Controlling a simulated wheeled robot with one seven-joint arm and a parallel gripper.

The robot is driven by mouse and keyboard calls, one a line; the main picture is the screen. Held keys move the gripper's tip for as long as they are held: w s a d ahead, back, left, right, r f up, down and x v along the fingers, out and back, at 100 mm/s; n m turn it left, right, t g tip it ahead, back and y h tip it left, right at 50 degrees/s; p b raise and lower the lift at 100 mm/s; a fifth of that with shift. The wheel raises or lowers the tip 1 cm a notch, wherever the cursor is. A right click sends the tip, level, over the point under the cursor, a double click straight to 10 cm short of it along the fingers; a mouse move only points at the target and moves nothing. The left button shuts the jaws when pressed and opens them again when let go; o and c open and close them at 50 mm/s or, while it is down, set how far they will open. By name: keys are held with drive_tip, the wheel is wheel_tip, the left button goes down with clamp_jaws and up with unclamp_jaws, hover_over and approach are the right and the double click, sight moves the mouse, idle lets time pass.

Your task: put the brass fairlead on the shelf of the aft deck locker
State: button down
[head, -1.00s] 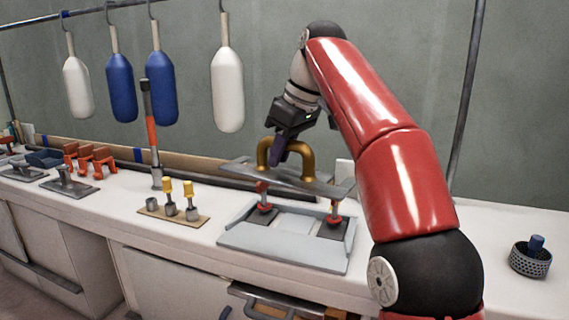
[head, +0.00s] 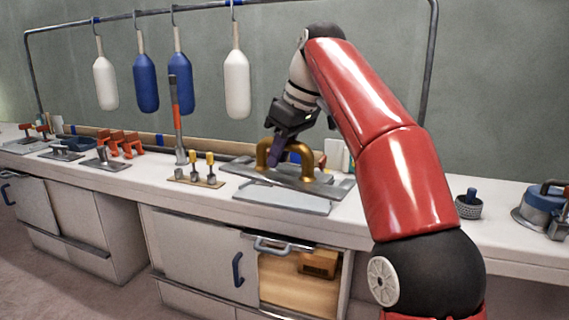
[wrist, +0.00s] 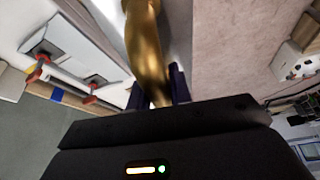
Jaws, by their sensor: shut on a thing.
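The brass fairlead is a gold arch (head: 304,160) on a flat grey plate (head: 325,184). In the wrist view the gold leg (wrist: 147,45) runs between the dark fingers (wrist: 157,90). Below the counter, in the head view, an open locker shows a wooden shelf (head: 285,288) with a brown block (head: 318,263) at its back right. No label shows whether this is the aft deck locker.
A closed cabinet door (head: 195,250) is left of the opening, and a grey bar handle (head: 285,246) crosses its top. White and blue fenders hang behind.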

drive_tip(key=shift+w+d+f, duration=0.2)
drive_tip(key=shift+w+f, duration=0.05)
drive_tip(key=shift+f, duration=0.3)
drive_tip(key=d+f+m+h, duration=0.1)
drive_tip(key=d+f+m, duration=0.3)
drive_tip(key=f, duration=1.1)
drive_tip(key=d+f+m+t+h, duration=0.1)
drive_tip(key=d+f+m, duration=0.3)
drive_tip(key=f, duration=1.2)
drive_tip(key=s+d+f+m+t+h, duration=0.1)
drive_tip(key=d+f, duration=0.6)
drive_tip(key=f, duration=0.9)
drive_tip(key=m+h, duration=0.1)
drive_tip(key=m, duration=0.1)
drive_tip(key=shift+d+m, duration=0.35)
drive_tip(key=shift+m, duration=0.05)
